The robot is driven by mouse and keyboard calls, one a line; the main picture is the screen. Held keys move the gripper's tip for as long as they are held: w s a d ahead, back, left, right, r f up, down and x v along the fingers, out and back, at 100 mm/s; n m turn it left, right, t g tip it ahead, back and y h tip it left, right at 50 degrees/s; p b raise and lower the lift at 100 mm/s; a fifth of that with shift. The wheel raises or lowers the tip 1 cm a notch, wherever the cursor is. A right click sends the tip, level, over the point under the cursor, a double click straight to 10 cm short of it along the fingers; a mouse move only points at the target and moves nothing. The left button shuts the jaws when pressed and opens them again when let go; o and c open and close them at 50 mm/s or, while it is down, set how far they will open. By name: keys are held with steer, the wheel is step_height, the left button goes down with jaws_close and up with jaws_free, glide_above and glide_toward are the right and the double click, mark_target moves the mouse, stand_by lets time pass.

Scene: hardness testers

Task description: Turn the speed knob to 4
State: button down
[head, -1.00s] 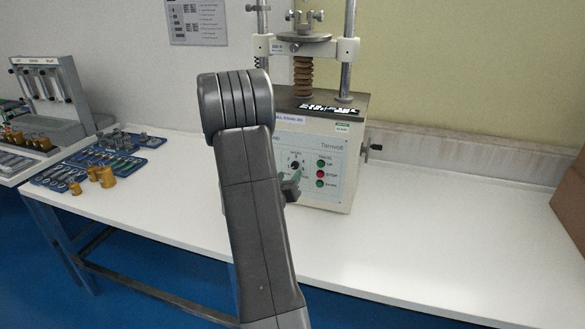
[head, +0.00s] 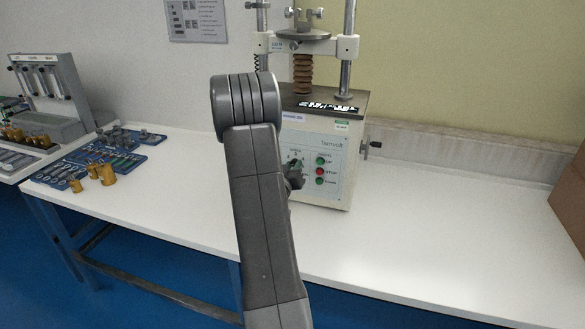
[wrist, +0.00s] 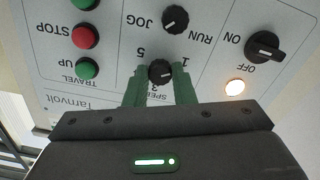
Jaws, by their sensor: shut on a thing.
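The speed knob (wrist: 160,72) is a small black round knob on the tester's panel, with 1, 3 and 5 printed around it. The wrist view shows the panel upside down. My gripper (wrist: 159,82) has its two green fingers on either side of the knob, shut on it. I cannot clearly read which number the knob points to. In the head view, my dark wrist (head: 294,176) is against the front panel of the tester (head: 335,150) and hides the knob.
Around the knob are a JOG/RUN knob (wrist: 175,19), an ON/OFF switch (wrist: 265,46), a lit lamp (wrist: 235,87), a red STOP button (wrist: 85,36) and green travel buttons. Brass weights (head: 106,174) stand at left.

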steer(key=shift+f+m+b, duration=0.15)
steer(key=shift+m+b, duration=0.15)
steer(key=shift+b, duration=0.25)
steer(key=shift+m+b, duration=14.8)
steer(key=shift+m, duration=2.8)
steer(key=c, duration=1.2)
jaws_free()
steer(key=shift+r, duration=0.2)
